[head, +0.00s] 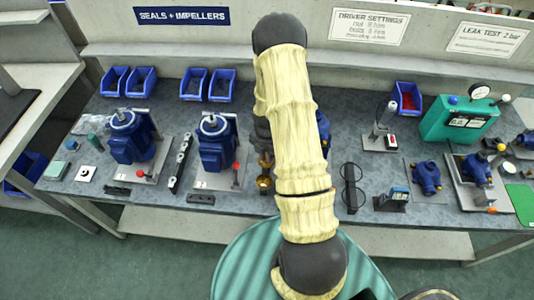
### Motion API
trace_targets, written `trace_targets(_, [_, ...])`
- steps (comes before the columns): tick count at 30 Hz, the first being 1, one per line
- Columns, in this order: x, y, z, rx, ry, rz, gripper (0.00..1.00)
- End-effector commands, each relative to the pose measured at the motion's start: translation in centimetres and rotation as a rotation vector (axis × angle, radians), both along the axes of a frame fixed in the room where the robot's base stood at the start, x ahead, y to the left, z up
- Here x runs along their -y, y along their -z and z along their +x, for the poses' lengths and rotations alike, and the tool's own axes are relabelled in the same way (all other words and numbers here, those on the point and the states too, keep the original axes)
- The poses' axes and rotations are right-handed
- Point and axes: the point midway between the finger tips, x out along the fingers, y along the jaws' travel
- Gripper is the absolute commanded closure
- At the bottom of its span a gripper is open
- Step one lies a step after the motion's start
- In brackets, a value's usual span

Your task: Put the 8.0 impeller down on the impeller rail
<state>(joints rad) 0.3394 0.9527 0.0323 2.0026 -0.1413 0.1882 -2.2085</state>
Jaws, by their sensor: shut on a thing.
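My gripper (264,160) shows in the head view at the left edge of my arm, low over the middle of the bench. It is shut on a brass-coloured piece, which looks like the impeller (264,182). My arm hides part of the gripper, and the 8.0 marking cannot be read. A narrow dark rail (180,163) with several small fittings lies left of the gripper, between two blue motor units; it looks like the impeller rail. The held impeller is apart from this rail, to its right.
Blue motors (130,137) and (217,142) stand on plates at left. A black two-ring stand (352,186) and small meter (392,199) are right of my arm. A green tester (460,119) stands farther right. Blue bins (141,82) line the back. My arm hides the bench middle.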

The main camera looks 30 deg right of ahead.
Motion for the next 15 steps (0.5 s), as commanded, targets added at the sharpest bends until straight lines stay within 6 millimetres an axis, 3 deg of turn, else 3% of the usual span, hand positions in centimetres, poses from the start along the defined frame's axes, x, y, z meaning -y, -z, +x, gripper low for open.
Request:
trace_targets(6, [-0.1, 2.0, 0.0, 0.000, -0.002, 0.000, 1.00])
trace_targets(15, [0.2, 2.5, 0.0, 0.000, 0.004, 0.000, 1.00])
